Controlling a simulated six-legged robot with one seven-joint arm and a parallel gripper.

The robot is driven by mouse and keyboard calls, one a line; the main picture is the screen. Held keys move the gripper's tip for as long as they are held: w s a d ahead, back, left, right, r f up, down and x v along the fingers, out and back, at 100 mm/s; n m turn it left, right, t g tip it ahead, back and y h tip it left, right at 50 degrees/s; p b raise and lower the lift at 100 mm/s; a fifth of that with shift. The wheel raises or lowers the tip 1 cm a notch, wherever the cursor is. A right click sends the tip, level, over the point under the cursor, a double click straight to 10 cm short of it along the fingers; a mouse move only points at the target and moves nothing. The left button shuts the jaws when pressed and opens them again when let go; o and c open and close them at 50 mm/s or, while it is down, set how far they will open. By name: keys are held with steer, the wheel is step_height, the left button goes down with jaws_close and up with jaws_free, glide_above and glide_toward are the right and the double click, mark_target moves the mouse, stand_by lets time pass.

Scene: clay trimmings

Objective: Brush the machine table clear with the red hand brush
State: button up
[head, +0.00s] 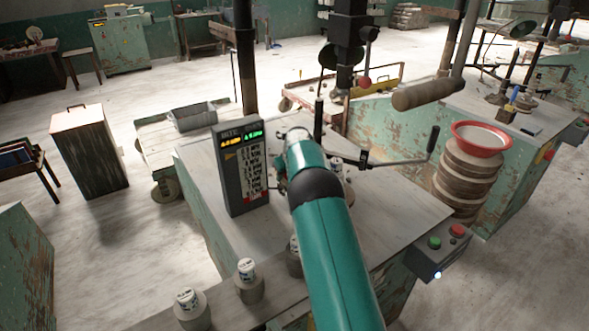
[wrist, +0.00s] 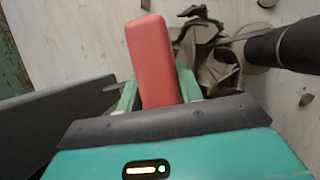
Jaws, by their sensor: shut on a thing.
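The red hand brush (wrist: 152,62) is in the wrist view; only its plain red upper part shows, and its bristles are hidden. My gripper (wrist: 157,88) is shut on it, with a green finger on each side. Curled grey-brown clay trimmings (wrist: 217,66) lie on the pale surface just beyond and right of the brush. I cannot tell whether the brush touches them. In the head view the machine table (head: 400,208) has a pale worn top; my teal arm reaches over it and hides the brush and most of the trimmings.
A dark display box (head: 240,165) stands on the table left of my arm. A dark post (wrist: 290,46) is close right of the brush. A crank handle (head: 432,140) sticks out right. Small labelled weights (head: 247,280) stand at the near edge; a button box (head: 440,250) is at the right.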

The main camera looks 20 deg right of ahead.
steer(key=shift+r, duration=2.35)
